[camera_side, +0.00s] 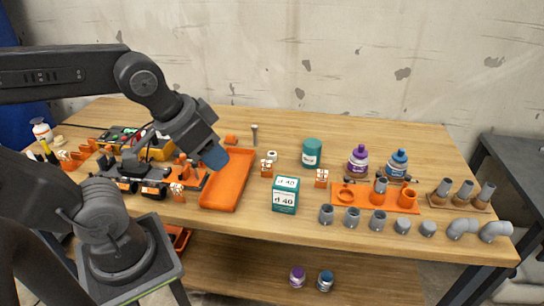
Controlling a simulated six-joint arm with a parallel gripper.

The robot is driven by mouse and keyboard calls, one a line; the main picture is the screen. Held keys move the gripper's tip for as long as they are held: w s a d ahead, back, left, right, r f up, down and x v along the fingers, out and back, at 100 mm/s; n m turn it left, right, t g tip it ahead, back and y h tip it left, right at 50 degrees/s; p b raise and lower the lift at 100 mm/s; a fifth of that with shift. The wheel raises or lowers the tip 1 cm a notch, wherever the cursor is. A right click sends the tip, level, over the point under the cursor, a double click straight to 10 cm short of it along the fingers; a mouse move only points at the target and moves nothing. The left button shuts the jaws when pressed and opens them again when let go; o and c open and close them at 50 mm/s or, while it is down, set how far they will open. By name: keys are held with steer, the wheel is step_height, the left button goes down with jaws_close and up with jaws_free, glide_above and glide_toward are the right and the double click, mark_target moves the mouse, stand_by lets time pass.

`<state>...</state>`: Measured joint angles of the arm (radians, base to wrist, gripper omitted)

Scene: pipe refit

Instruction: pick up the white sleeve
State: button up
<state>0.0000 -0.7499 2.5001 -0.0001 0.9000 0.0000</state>
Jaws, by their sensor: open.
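Several short grey sleeves (351,217) stand in a row near the table's front edge, right of the tray and well away from my gripper. A small white ring-shaped piece (271,156) lies just right of the tray; I cannot tell if it is a sleeve or a tape roll.
A teal box (285,195) marked d 40 stands between tray and sleeves. A teal can (311,152), purple bottle (357,161) and blue bottle (397,163) stand behind. An orange holder (372,196) and grey elbows (463,227) are at right.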

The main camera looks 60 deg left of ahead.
steer(key=o, duration=0.4)
steer(key=shift+o, duration=0.2)
steer(key=w+a+r+n+g, duration=0.1)
steer(key=w+a+r+n, duration=0.15)
steer(key=w, duration=0.35)
steer(key=w+a+r+n+g, duration=0.1)
steer(key=w+a+n, duration=0.2)
steer(key=w, duration=0.4)
steer(key=n+g, duration=0.4)
steer(key=n, duration=0.9)
glide_above(272, 154)
steer(key=f, duration=2.9)
steer(key=shift+d, duration=0.25)
steer(key=shift+s+d+f, duration=0.1)
steer(key=shift+s+f, duration=0.1)
steer(key=shift+f, duration=1.3)
steer(key=shift+s+d+f, duration=0.1)
steer(key=shift+s+f, duration=0.05)
steer(key=shift+f, duration=1.3)
